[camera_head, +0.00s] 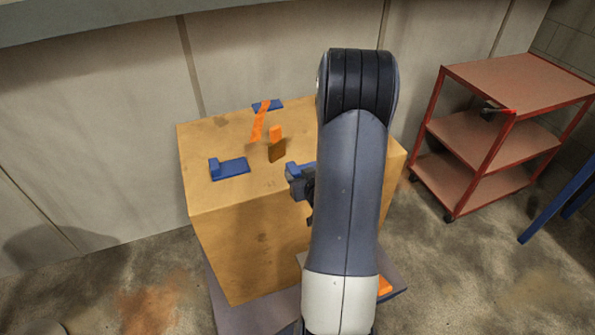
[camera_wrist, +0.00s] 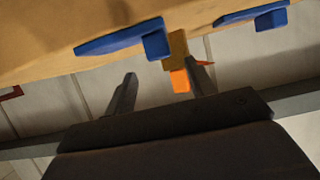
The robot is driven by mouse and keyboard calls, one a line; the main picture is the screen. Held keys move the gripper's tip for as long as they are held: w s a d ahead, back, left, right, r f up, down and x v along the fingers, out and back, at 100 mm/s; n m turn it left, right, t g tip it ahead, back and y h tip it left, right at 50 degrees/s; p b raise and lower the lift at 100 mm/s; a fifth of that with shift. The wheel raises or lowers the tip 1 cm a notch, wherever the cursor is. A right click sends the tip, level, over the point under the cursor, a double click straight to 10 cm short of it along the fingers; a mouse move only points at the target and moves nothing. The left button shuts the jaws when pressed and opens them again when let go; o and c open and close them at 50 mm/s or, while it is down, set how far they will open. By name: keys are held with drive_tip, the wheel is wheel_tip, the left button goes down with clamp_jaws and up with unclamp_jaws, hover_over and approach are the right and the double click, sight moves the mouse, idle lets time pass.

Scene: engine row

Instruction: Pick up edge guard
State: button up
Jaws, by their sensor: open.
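Several blue L-shaped pieces lie on top of a tan block; I cannot tell for sure which thing is the edge guard. One blue piece (camera_head: 230,169) is at the left of the top, one (camera_head: 267,105) at the back, and one (camera_head: 300,167) at the right, partly hidden by my arm. A brown piece with an orange end (camera_head: 277,150) stands in the middle. My gripper (camera_wrist: 161,84) is open. In the wrist view, the orange end (camera_wrist: 180,81) shows near the right finger, and blue pieces (camera_wrist: 122,39) are beyond the fingers. I see no contact.
The tan block (camera_head: 255,250) stands on a low grey base by the wall. An orange strip (camera_head: 259,122) lies on its top. A red-framed cart (camera_head: 515,80) stands at the right, with blue legs (camera_head: 560,200) near it. The left floor is clear.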

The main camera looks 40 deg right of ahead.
sight(294, 169)
drive_tip(key=shift+p+x, duration=1)
drive_tip(key=shift+x, duration=2.3)
drive_tip(key=shift+a+f, duration=0.1)
drive_tip(key=shift+f, duration=0.05)
drive_tip(key=shift+c, duration=0.5)
drive_tip(key=c, duration=1)
